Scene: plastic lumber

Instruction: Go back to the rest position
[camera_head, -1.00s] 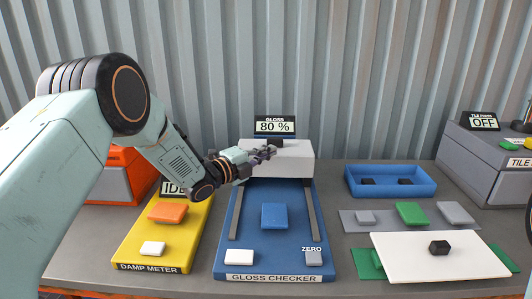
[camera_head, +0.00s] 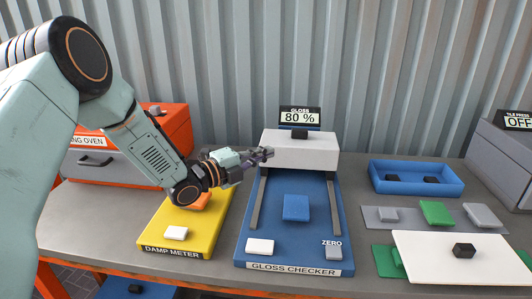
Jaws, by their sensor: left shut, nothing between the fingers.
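My left arm comes in from the left, and my left gripper (camera_head: 262,155) is shut and empty. It shows in front of the white bridge (camera_head: 312,150) of the gloss checker (camera_head: 243,235); I cannot tell whether it touches the bridge. The gloss checker's display (camera_head: 299,117) reads 80 %. A blue tile (camera_head: 296,207) lies on the checker's blue bed. My right gripper is not in view.
A yellow damp meter (camera_head: 153,224) and an orange drying oven (camera_head: 172,123) stand left. At right are a blue tray (camera_head: 375,178), a grey mat with tiles, a white board (camera_head: 425,268) bearing a black block (camera_head: 464,250), and the tile press (camera_head: 500,148).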

